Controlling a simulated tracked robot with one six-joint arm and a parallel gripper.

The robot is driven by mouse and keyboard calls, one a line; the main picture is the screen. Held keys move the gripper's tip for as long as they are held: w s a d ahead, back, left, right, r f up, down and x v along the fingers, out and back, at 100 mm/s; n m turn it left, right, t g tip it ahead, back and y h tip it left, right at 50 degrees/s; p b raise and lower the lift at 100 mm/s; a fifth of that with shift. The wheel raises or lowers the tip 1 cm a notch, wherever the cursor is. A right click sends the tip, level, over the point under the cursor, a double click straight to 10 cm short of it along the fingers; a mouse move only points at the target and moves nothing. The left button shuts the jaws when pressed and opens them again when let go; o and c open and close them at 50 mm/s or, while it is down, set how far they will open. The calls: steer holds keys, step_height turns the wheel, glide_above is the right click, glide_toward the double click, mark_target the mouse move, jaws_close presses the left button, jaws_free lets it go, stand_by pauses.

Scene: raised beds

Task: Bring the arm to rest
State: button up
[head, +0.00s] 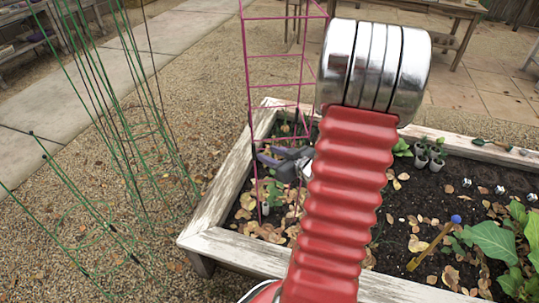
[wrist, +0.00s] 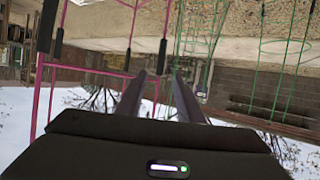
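My arm, a red ribbed sleeve with a chrome joint, rises through the middle of the head view. My gripper (head: 262,154) shows as dark grey fingers left of the sleeve, seemingly over the raised bed (head: 212,205), close to the pink trellis (head: 247,95). The sleeve hides part of the wrist. In the wrist view, which appears upside down, the two fingers of my gripper (wrist: 159,76) stand apart with nothing visible between them. The pink trellis (wrist: 100,72) also shows there, left of the fingers; I cannot tell whether they touch.
Green wire cages (head: 125,130) stand on gravel at left. A wooden table (head: 440,20) stands behind.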

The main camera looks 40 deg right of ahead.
stand_by(0.3)
steer(key=s+d+f+m+g+h, duration=0.2)
steer(key=s+d+f+g, duration=0.3)
steer(key=s+f, duration=0.15)
steer(key=s+r+m+g+h, duration=0.1)
steer(key=s+m+g+h, duration=0.1)
steer(key=s+g, duration=0.25)
steer(key=a+r+n+y, duration=0.1)
steer(key=a+r, duration=0.6)
steer(key=a, duration=0.5)
steer(key=s+a+r+n+t+y, duration=0.1)
steer(key=a+r+n+y, duration=0.1)
steer(key=a+r, duration=0.6)
steer(key=a+r+n+y, duration=0.1)
steer(key=a+r, duration=0.6)
steer(key=a, duration=1)
steer(key=shift+s+a+r+n+y, duration=0.2)
steer(key=shift+s+a+n+y, duration=0.15)
steer(key=shift+y, duration=0.25)
steer(key=shift+t, duration=0.25)
